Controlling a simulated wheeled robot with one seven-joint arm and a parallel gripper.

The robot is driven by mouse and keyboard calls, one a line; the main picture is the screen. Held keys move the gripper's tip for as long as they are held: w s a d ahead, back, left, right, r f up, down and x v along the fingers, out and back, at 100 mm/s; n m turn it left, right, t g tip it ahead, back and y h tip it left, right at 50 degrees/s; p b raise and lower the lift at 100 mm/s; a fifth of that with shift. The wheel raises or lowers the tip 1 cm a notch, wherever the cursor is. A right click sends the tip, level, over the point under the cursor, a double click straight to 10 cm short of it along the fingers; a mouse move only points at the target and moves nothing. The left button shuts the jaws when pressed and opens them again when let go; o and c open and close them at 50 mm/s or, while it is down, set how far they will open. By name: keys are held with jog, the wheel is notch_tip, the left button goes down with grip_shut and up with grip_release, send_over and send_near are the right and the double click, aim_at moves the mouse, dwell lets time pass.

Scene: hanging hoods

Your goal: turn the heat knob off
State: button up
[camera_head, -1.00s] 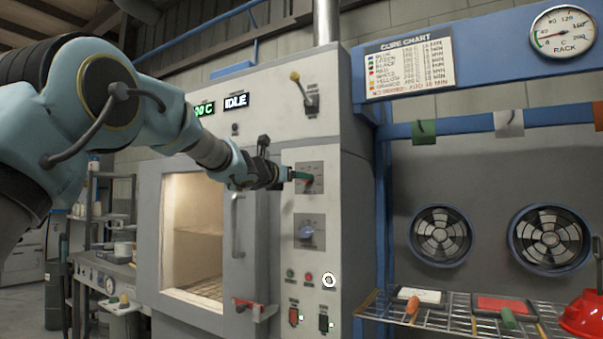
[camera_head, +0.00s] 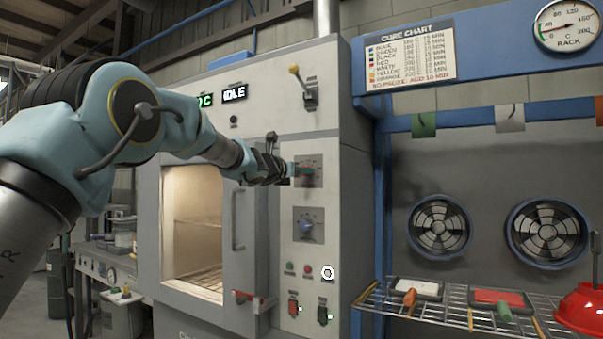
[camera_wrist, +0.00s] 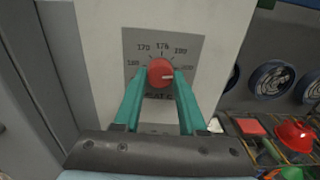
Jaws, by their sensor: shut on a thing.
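The heat knob is a round red knob (camera_wrist: 161,72) on a grey dial plate (camera_wrist: 135,44) with printed numbers. A white mark on the knob points right, toward the high end of the scale. In the wrist view my gripper (camera_wrist: 160,80) has its teal fingers on either side of the knob, shut on it. In the head view my gripper (camera_head: 294,171) reaches the upper dial plate (camera_head: 310,180) of the oven's panel from the left, and the fingers partly hide the knob.
A blue knob (camera_head: 306,226) sits below on the same panel. A yellow-tipped lever (camera_head: 294,70) is above. The oven door (camera_head: 240,210) with its handle is just left of the panel. A wire rack (camera_head: 455,307) with tools stands at right. The display (camera_head: 234,94) reads IDLE.

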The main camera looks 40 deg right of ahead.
grip_shut()
jog(key=shift+n, duration=0.3)
jog(key=shift+m+p, duration=5.2)
jog(key=shift+m, duration=11.2)
